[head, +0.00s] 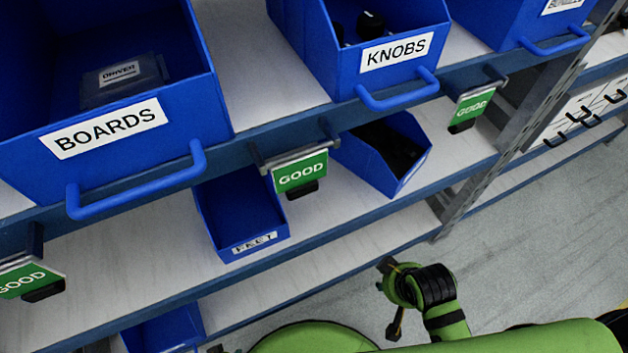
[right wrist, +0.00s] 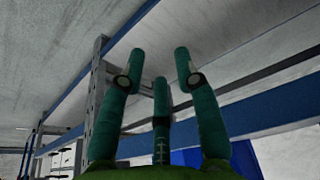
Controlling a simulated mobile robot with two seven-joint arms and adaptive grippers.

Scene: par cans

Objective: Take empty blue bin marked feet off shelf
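The blue bin marked FEET (head: 243,222) sits on the middle shelf in the head view, its label facing front. Its visible inside is empty, and its back part is hidden under the shelf above. My right gripper (head: 388,298) is in front of the shelving, to the right of and below the bin, apart from it. In the right wrist view the fingers of this gripper (right wrist: 160,68) are spread with nothing between them. A blue surface shows behind them, but I cannot tell which bin it is. My left gripper is not in view.
Above are the BOARDS bin (head: 120,155) and KNOBS bin (head: 375,75), with handles sticking out. A dark-filled blue bin (head: 384,160) stands right of the FEET bin. Green GOOD tags (head: 300,172) hang from the upper shelf edge. A metal post (head: 470,185) stands right; floor beyond is clear.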

